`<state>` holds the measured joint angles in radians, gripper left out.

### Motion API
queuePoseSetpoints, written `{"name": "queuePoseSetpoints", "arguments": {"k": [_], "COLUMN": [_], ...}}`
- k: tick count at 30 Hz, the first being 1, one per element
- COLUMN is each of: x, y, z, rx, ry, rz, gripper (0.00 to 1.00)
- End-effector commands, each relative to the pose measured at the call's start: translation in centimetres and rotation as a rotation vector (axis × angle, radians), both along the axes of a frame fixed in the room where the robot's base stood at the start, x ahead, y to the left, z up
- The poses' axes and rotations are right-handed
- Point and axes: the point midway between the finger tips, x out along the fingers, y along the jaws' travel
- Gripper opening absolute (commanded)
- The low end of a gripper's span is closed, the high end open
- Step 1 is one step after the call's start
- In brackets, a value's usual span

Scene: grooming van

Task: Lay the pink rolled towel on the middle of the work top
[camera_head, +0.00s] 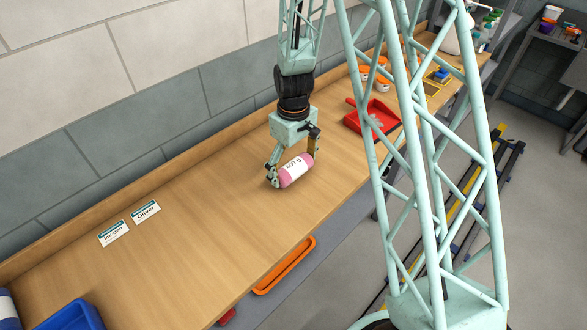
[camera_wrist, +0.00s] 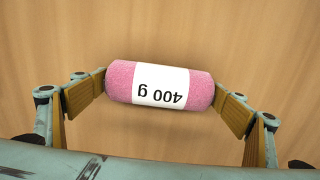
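The pink rolled towel (camera_head: 296,170) has a white band reading "400 g". It lies sideways between the fingers of my gripper (camera_head: 293,166), over the middle stretch of the wooden work top (camera_head: 200,220). In the wrist view the towel (camera_wrist: 188,84) spans between the two finger pads of my gripper (camera_wrist: 160,92), and each pad meets one end of it. My gripper is shut on the towel. The towel is at or just above the work top; I cannot tell whether it touches.
A red dustpan (camera_head: 372,118) lies to the right, with orange-and-white tubs (camera_head: 380,82) beyond. The wood around my gripper is clear. An orange tray (camera_head: 285,266) sits below the front edge.

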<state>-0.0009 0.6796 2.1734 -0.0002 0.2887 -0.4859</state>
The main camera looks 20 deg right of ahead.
Motion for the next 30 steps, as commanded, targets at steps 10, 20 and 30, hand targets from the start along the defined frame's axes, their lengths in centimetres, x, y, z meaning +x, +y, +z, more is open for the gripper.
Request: {"name": "queuePoseSetpoints", "arguments": {"k": [10, 20, 30], "x": [0.0, 0.0, 0.1], "y": [0.0, 0.0, 0.0], "z": [0.1, 0.6, 3.5], "rx": [0.0, 0.0, 0.0], "ry": [0.0, -0.001, -0.002], "rz": [0.0, 0.0, 0.0], "gripper": [0.98, 0.98, 0.98]}}
